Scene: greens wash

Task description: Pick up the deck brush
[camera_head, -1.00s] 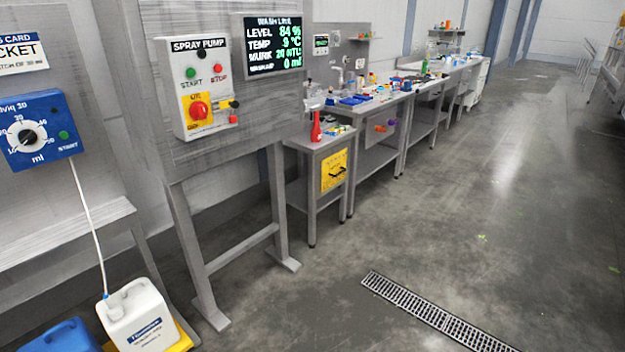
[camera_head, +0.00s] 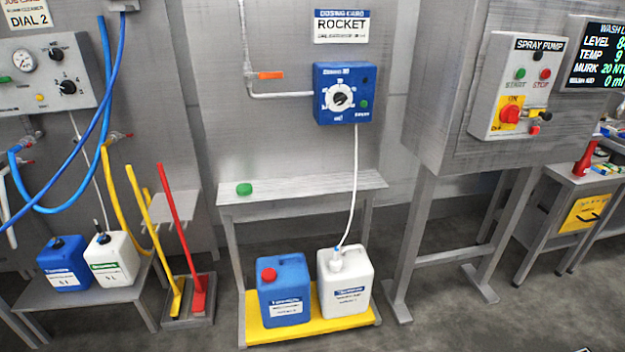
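Long-handled tools stand upright, leaning a little, in a low grey rack (camera_head: 203,318) on the floor at the left. One has a red handle (camera_head: 180,222) and a red head low in the rack. Another has a yellow handle (camera_head: 148,222) with a yellow foot beside the red one. One of these looks to be the deck brush, but I cannot tell which from this view. The lower ends are small and partly hidden. My gripper is not in view.
A steel stand holds a blue can (camera_head: 284,300) and a white can (camera_head: 345,292) on a yellow tray (camera_head: 300,332). Left of the rack, a low bench (camera_head: 70,294) carries two more cans. Blue hoses (camera_head: 100,130) hang above it. Little floor shows in front.

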